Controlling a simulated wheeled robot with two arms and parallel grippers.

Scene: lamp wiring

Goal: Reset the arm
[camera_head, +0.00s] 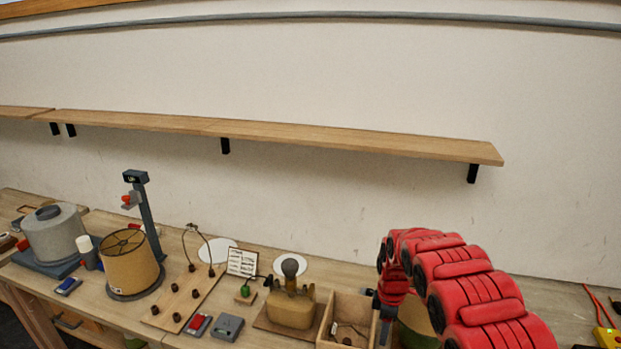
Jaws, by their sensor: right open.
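My right arm (470,285), red and ribbed, comes in from the lower right, arches up over the workbench and bends down at its left end. My right gripper (388,322) points down at the arm's end, just right of the wooden box (346,322). It is open, and I see nothing held in it, though the arm partly hides it. An olive-tan rounded thing (416,318) shows partly behind the arm. My left gripper is not in view.
On the workbench (255,338) stand a lampshade (127,262), a wooden board with wires and posts (185,298), a tan lamp base with a bulb (291,300), and a grey drum (54,233). A yellow meter (607,338) lies far right. A long shelf (300,136) spans the wall above.

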